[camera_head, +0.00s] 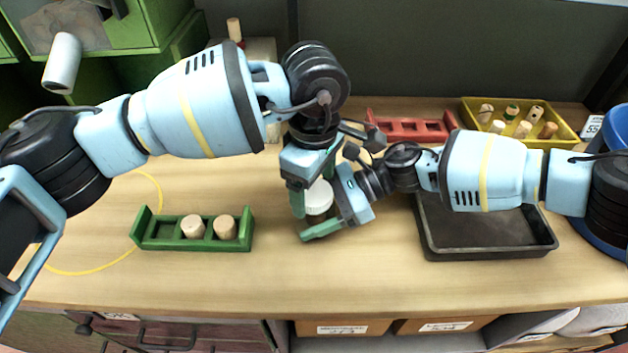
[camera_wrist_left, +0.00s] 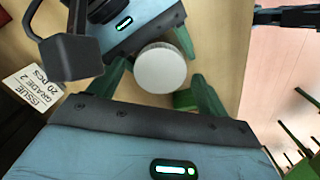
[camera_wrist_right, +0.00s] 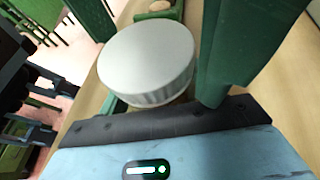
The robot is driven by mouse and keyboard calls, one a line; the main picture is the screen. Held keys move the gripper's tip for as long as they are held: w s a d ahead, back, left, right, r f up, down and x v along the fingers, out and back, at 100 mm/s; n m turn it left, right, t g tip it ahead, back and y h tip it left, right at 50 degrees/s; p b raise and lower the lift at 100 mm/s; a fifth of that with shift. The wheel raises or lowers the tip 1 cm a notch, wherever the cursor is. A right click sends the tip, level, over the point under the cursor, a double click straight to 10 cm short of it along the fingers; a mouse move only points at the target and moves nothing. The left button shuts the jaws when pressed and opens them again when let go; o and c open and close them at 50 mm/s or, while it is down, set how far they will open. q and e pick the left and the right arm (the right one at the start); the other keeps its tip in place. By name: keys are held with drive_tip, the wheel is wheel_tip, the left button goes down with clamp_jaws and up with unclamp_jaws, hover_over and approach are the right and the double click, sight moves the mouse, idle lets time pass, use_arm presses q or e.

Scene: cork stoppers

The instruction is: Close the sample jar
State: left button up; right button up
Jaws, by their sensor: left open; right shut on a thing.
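The sample jar (camera_head: 318,212) stands on the table in the middle of the head view, mostly hidden by my grippers. A round white lid (camera_head: 319,196) sits at its top; I cannot tell whether it is fully seated. It also shows in the left wrist view (camera_wrist_left: 161,68) and the right wrist view (camera_wrist_right: 148,62). My right gripper (camera_head: 320,217) comes from the right and is shut on the jar below the lid. My left gripper (camera_head: 313,190) points down from above, open, its green fingers on either side of the lid with gaps showing.
A green rack (camera_head: 160,240) with two corks stands at left. A black tray (camera_head: 485,246) lies at right under my right arm. A red rack (camera_head: 410,128) and a yellow bin (camera_head: 560,125) of stoppers are behind. The front middle of the table is clear.

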use_arm(q)
drive_tip(key=shift+r, duration=2.25)
drive_tip(key=shift+c, duration=0.4)
drive_tip(key=n, duration=0.2)
drive_tip(key=r+n, duration=0.1)
drive_tip(key=n, duration=0.3)
drive_tip(key=shift+r, duration=0.4)
drive_tip(key=n, duration=0.2)
drive_tip(key=r+n, duration=0.1)
drive_tip(key=n, duration=0.1)
drive_tip(key=shift+r+n, duration=0.1)
drive_tip(key=shift+n, duration=0.2)
drive_tip(key=shift+f, duration=4.05)
